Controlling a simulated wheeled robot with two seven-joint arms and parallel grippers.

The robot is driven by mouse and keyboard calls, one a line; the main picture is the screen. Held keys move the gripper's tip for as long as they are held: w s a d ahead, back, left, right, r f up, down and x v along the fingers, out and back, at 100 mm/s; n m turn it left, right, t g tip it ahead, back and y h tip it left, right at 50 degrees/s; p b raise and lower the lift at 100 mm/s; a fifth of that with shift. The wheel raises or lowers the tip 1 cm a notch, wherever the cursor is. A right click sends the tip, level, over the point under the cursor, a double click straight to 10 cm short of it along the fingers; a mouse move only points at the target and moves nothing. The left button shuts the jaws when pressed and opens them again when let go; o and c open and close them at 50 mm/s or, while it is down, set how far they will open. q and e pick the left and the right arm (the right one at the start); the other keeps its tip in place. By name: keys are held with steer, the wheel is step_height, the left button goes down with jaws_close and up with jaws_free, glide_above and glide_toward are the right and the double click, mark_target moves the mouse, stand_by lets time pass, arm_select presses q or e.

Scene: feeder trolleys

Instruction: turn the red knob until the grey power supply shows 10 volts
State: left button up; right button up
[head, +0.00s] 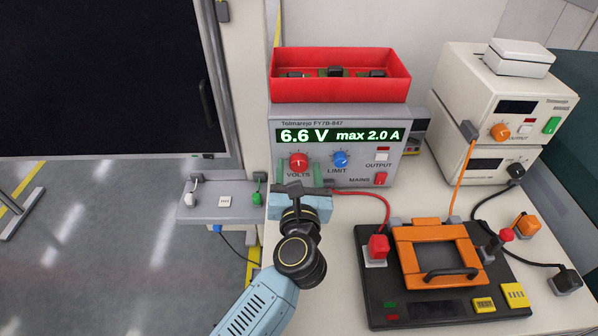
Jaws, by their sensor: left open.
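The grey power supply (338,128) stands at the back of the bench, and its green display (340,136) reads 6.6 V, max 2.0 A. Its red knob (298,160), marked VOLTS, is on the left of the front panel. My left gripper (302,175) is open just in front of this knob, with greenish fingers showing on either side below it. The gripper body hides part of the panel's lower edge. I cannot tell whether the fingers touch the knob. My right gripper is not in view.
A blue LIMIT knob (340,158) is close to the right of the red one. A red bin (340,88) sits on top of the supply. A black test fixture with an orange frame (402,262) and cables occupies the bench front right. A cream unit (468,90) stands at right.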

arm_select(q)
steer(key=shift+c, duration=0.9)
steer(key=c, duration=0.8)
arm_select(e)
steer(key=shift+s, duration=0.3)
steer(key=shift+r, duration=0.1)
